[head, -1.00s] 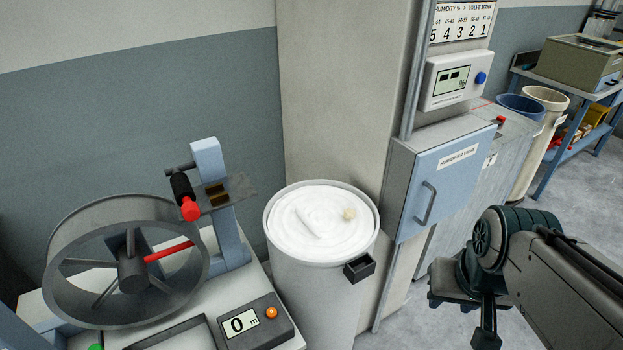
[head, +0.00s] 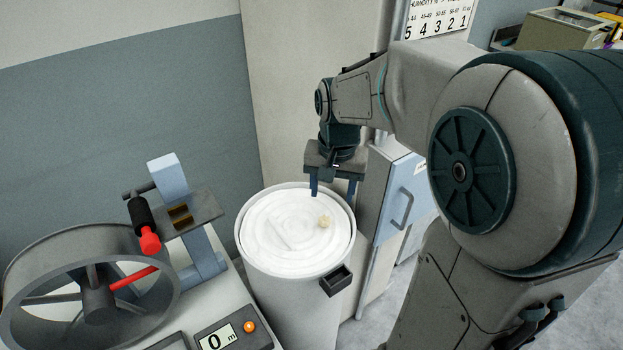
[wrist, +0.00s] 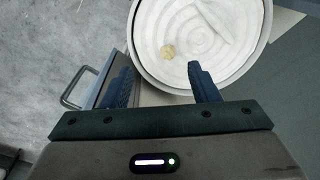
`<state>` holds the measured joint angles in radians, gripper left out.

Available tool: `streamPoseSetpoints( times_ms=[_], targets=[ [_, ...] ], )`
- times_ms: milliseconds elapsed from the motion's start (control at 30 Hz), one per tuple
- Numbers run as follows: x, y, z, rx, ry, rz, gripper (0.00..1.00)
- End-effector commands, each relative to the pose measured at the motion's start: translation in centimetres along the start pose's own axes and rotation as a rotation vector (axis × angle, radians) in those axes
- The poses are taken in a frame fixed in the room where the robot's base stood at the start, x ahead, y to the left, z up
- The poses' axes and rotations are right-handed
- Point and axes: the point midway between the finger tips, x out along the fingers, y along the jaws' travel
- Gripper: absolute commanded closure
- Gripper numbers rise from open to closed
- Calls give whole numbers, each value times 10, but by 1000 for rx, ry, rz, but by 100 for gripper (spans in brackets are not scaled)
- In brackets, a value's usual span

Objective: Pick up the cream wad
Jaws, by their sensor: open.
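The cream wad (head: 324,222) is a small pale lump lying on the white coiled sliver (head: 275,240) inside the round can (head: 240,246), right of the middle. The wad also shows in the wrist view (wrist: 168,51), ahead of the gap between my fingertips and nearer the right one. My gripper (head: 332,190) is open and empty, pointing down above the can's back right rim. It is above the wad and apart from it.
A small dark open box (head: 337,281) is fixed to the can's front right side. A blue cabinet door with a handle (head: 403,207) stands close right of my gripper. At left are a spoked drum (head: 40,268) and a counter display (head: 218,340).

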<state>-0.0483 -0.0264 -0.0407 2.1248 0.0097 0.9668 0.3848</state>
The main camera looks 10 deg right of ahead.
Motion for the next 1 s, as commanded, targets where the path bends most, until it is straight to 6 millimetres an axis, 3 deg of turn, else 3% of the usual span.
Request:
streamPoseSetpoints(
  times_ms=[100,300,467,800,1000],
  targets=[
    [3,-10,-26,78,-36,21,45],
    [12,-18,-49,153,-61,40,45],
    [28,-18,-51,169,-68,45,45],
    [90,-14,-47,168,-67,45,45],
    [102,-14,-46,167,-65,44,45]
  ],
)
